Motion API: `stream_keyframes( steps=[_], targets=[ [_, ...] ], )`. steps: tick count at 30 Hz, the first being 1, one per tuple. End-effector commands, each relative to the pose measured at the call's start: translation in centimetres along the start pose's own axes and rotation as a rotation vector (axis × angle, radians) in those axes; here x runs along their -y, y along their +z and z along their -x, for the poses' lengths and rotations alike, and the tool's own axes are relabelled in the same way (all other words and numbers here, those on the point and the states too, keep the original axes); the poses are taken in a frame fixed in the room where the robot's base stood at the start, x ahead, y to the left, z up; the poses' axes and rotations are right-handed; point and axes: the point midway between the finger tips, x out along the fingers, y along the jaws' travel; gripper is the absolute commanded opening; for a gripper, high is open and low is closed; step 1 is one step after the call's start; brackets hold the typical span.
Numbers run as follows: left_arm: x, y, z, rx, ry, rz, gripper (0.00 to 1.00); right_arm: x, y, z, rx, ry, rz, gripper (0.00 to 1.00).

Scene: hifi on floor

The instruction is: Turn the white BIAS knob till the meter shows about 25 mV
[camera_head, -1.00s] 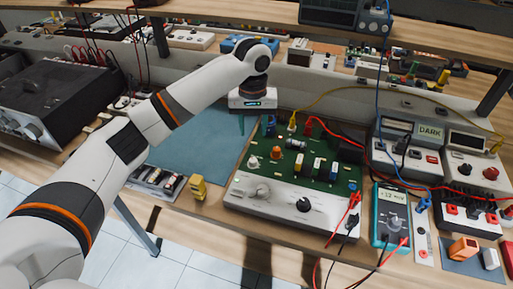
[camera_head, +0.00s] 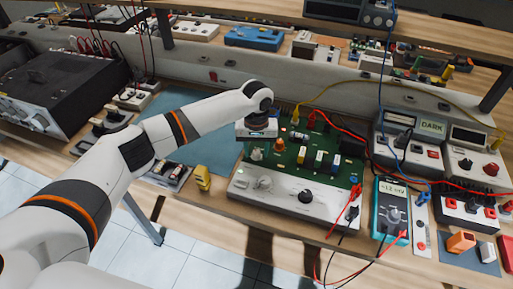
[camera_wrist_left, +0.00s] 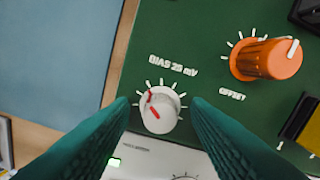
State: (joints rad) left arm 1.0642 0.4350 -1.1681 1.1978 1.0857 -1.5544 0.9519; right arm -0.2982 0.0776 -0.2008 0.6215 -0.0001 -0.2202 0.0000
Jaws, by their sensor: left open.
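The white BIAS knob (camera_wrist_left: 161,109) with a red pointer stands on the green board, under a printed "BIAS 25 mV" label in the left wrist view. In the head view it is the small pale knob (camera_head: 257,154) at the board's left. My left gripper (camera_wrist_left: 163,112) is open, its teal fingers on either side of the knob with gaps visible. In the head view the gripper (camera_head: 257,142) is over the board's left part; its fingers are mostly hidden. The teal meter (camera_head: 391,209) seems to read 12 mV, perhaps with a minus sign. My right gripper is not in view.
An orange OFFSET knob (camera_wrist_left: 268,58) is up and right of the BIAS knob. The white front panel (camera_head: 290,200) has larger knobs. Red and black leads run at the right. A blue mat (camera_head: 205,145) lies clear at the left; a yellow block (camera_head: 203,178) stands near it.

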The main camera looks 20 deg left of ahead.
Motion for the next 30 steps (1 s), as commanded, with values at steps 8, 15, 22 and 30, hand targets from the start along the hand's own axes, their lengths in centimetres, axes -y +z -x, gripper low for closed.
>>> stream_keyframes(
  steps=[8, 15, 22, 30],
  targets=[
    [0.0, 0.0, 0.0, 0.000, 0.000, -0.001, 0.24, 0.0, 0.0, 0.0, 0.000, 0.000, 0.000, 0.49],
    [0.0, 0.0, 0.1, 0.000, 0.000, -0.002, 0.00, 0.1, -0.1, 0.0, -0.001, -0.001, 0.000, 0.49],
    [0.0, 0.0, 0.2, 0.000, 0.001, -0.043, 0.00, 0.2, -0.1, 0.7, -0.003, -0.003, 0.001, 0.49],
    [0.0, -0.1, 0.5, -0.003, 0.000, -0.208, 0.00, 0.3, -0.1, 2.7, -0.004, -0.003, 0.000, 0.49]
  ],
)
